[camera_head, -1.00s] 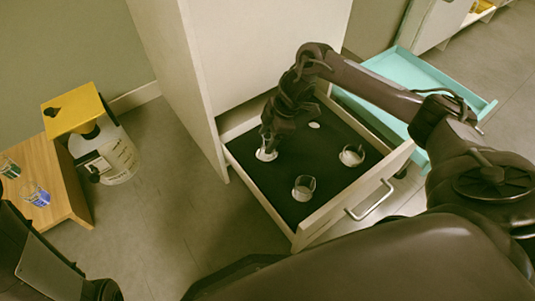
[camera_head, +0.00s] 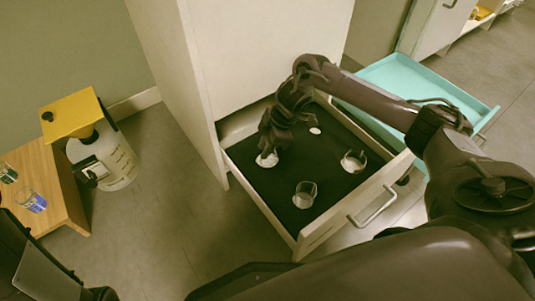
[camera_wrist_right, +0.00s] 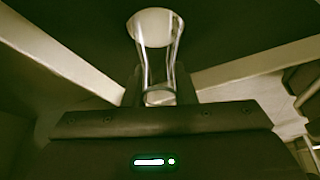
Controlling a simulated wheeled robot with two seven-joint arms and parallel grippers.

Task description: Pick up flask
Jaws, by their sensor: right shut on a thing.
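In the right wrist view a clear glass flask (camera_wrist_right: 157,60) stands between the fingers of my right gripper (camera_wrist_right: 160,92), which is shut on it. In the head view my right gripper (camera_head: 268,150) reaches down into the open drawer (camera_head: 328,226), at its left back part. The flask there is mostly hidden by the gripper; a white round patch (camera_head: 266,160) shows below the fingertips. I cannot tell whether the flask touches the drawer floor. Two more glass vessels stand in the drawer, one in front (camera_head: 304,195) and one at the right (camera_head: 353,162). My left gripper is not in view.
The drawer's side walls and the cabinet (camera_head: 250,50) border my right gripper. A small white disc (camera_head: 315,131) lies at the drawer's back. A turquoise drawer (camera_head: 430,85) stands open behind. At the left are a wooden table (camera_head: 60,190) with glassware and a yellow-topped container (camera_head: 103,155).

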